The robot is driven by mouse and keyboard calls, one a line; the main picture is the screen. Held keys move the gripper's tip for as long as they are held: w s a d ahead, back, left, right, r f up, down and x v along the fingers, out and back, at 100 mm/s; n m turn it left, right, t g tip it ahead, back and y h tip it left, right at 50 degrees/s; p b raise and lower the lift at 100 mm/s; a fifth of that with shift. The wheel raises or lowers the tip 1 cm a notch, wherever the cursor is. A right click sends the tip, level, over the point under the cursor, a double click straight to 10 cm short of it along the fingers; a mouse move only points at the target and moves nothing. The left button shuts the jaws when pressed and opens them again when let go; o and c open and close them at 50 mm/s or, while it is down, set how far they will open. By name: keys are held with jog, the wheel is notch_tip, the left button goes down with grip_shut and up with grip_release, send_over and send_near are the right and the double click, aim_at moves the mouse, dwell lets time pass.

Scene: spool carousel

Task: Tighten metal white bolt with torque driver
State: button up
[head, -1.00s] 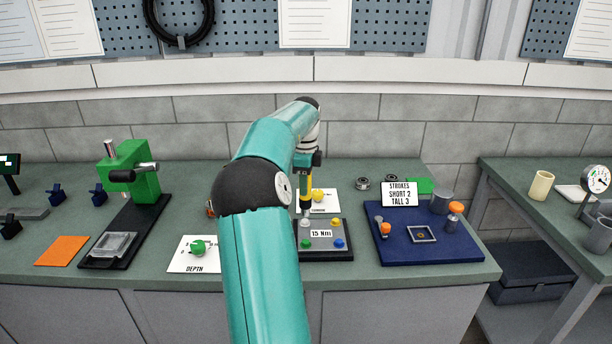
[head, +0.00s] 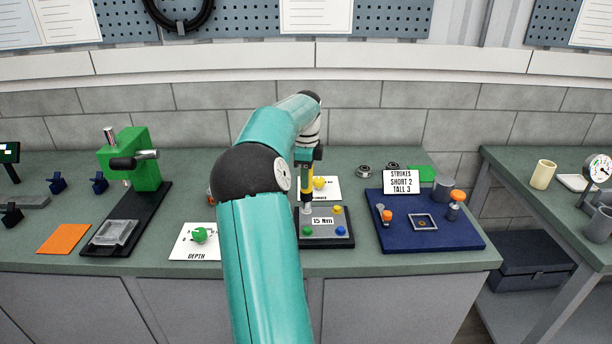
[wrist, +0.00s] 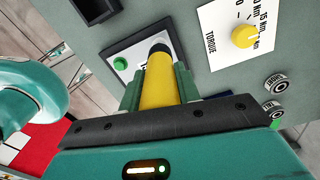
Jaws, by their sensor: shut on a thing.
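My gripper (wrist: 158,86) is shut on the yellow torque driver (wrist: 161,70), with one green finger on each side of its handle. In the head view the driver (head: 305,184) hangs upright from my gripper (head: 306,167) over the back left corner of the dark bolt plate (head: 348,241) marked 15 Nm. The white bolt (head: 306,210) is at that corner, right under the driver's lower end; I cannot tell whether they touch. Yellow (head: 337,209), green (head: 308,231) and blue (head: 340,231) bolts sit at the other corners.
A torque card with a yellow knob (head: 319,183) lies behind the plate. A depth card with a green knob (head: 199,235) lies left. A blue mat (head: 440,240) with small parts and a strokes sign (head: 397,182) is right. A green press (head: 140,165) stands far left.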

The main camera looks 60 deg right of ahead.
jog(key=shift+f, duration=0.35)
dwell(1.4)
jog(key=shift+r, duration=2.65)
